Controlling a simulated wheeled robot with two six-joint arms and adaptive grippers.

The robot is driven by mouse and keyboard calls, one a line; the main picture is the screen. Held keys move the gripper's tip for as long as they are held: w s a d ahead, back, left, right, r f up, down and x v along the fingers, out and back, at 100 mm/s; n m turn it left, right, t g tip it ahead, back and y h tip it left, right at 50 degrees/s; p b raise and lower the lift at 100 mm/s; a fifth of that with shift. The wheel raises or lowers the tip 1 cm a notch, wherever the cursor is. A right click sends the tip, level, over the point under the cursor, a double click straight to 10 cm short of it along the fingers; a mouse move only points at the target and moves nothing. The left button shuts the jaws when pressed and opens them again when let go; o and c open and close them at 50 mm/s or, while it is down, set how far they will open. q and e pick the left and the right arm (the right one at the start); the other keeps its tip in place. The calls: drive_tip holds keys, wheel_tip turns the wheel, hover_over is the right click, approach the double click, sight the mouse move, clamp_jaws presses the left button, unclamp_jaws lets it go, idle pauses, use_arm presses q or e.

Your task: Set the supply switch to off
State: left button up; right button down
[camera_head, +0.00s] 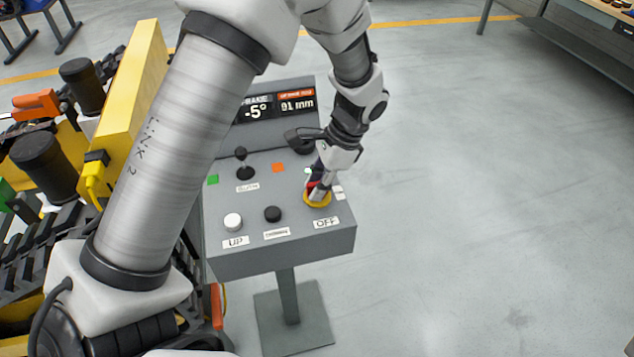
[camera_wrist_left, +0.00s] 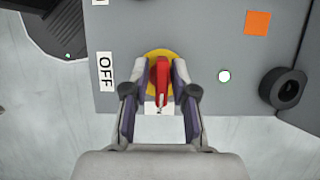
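The supply switch is a red rotary handle (camera_wrist_left: 160,82) on a round yellow base (camera_head: 317,200) at the right of the grey console (camera_head: 230,264). Its pale tip points at a white label (camera_wrist_left: 152,107), unreadable here, a quarter turn away from the OFF label (camera_wrist_left: 106,72). My left gripper (camera_wrist_left: 160,88) reaches down over the switch, with one finger on each side of the handle. Yellow shows between handle and fingers, so it looks open around the handle. In the head view the gripper (camera_head: 318,190) hides most of the handle. My right gripper is not in view.
The console also carries a white UP button (camera_head: 233,222), a black button (camera_head: 273,214), a black lever (camera_head: 241,160) and a display (camera_head: 280,107). Yellow tracked machinery (camera_head: 135,90) stands at the left. The floor at the right is clear.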

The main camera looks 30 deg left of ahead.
use_arm(q)
drive_tip(key=shift+w, duration=0.1)
clamp_jaws()
drive_tip(key=n+h+p, duration=0.1)
drive_tip(key=n+p, duration=0.2)
drive_tip(key=shift+r+g+p, duration=0.2)
drive_tip(key=shift+g+p, duration=0.1)
drive_tip(key=shift+p, duration=0.05)
drive_tip(key=n+h+p, duration=0.1)
drive_tip(key=n+p, duration=0.2)
drive_tip(key=n, duration=0.1)
drive_tip(key=shift+n+h, duration=0.4)
drive_tip(key=n+h+p, duration=0.1)
drive_tip(key=n+p, duration=0.1)
drive_tip(key=n+h+p, duration=0.1)
drive_tip(key=n, duration=0.2)
drive_tip(key=shift+f+p, duration=0.1)
drive_tip(key=shift+p, duration=0.25)
drive_tip(key=shift+f+n+t+h+p, duration=0.1)
drive_tip(key=shift+n+t+h+p, duration=0.35)
drive_tip(key=shift+n, duration=0.8)
drive_tip(key=shift+n+t+h+p, duration=0.2)
drive_tip(key=shift+n+p, duration=0.45)
drive_tip(key=shift+n, duration=0.6)
